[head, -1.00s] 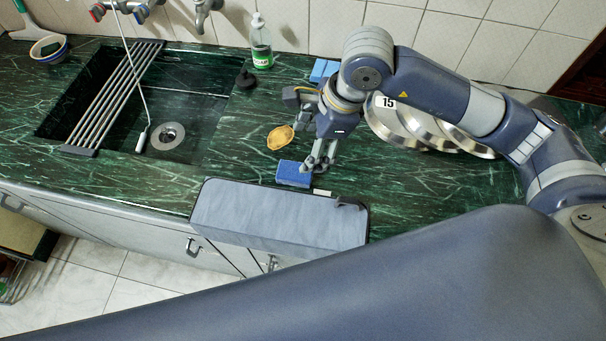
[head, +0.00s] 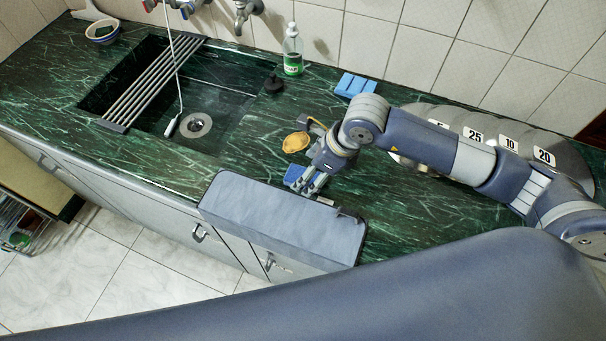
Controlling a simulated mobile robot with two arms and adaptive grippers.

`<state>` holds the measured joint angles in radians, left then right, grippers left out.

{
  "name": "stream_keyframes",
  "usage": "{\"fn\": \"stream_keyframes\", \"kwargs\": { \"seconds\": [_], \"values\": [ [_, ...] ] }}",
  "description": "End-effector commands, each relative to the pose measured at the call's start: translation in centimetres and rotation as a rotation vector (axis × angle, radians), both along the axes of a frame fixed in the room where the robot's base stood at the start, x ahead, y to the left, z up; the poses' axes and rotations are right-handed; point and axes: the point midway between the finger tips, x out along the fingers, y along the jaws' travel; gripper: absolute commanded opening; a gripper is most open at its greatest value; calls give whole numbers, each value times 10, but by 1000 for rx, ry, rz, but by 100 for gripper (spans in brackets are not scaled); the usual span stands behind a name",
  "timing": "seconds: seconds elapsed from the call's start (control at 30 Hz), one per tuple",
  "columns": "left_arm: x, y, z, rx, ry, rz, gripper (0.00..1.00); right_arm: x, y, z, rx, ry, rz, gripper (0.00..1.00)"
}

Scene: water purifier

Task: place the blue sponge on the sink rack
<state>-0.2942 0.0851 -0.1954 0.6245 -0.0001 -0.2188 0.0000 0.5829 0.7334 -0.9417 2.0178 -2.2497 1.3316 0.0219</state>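The blue sponge (head: 294,173) lies on the green marble counter, right of the sink. The sink rack (head: 152,84), a set of parallel metal bars, spans the left part of the sink. My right gripper (head: 308,189) is low over the counter at the sponge's right side, its fingers pointing down and toward the viewer. The fingers overlap part of the sponge in the picture and hide its right end. Whether they touch or grip it is not clear. My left gripper is not in view.
A yellow-brown object (head: 296,142) lies just behind the sponge. A dispenser bottle (head: 292,52), blue blocks (head: 355,85) and numbered metal discs (head: 560,160) stand toward the wall. A faucet (head: 243,14) and hanging white hose (head: 176,75) are near the rack. A bowl (head: 102,32) sits far left.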

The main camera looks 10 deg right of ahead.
Motion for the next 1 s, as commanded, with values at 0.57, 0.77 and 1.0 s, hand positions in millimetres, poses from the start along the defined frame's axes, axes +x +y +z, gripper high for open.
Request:
{"fn": "stream_keyframes", "kwargs": {
  "seconds": [0.57, 0.77, 1.0],
  "values": [
    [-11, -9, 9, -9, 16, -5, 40, 7, 7, -29, 1, -1, 1, 53],
    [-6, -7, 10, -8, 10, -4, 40, 7, 6, -29, 1, -1, 1, 35],
    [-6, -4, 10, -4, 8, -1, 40, 7, 6, -29, 0, -2, 1, 32]
  ]
}}
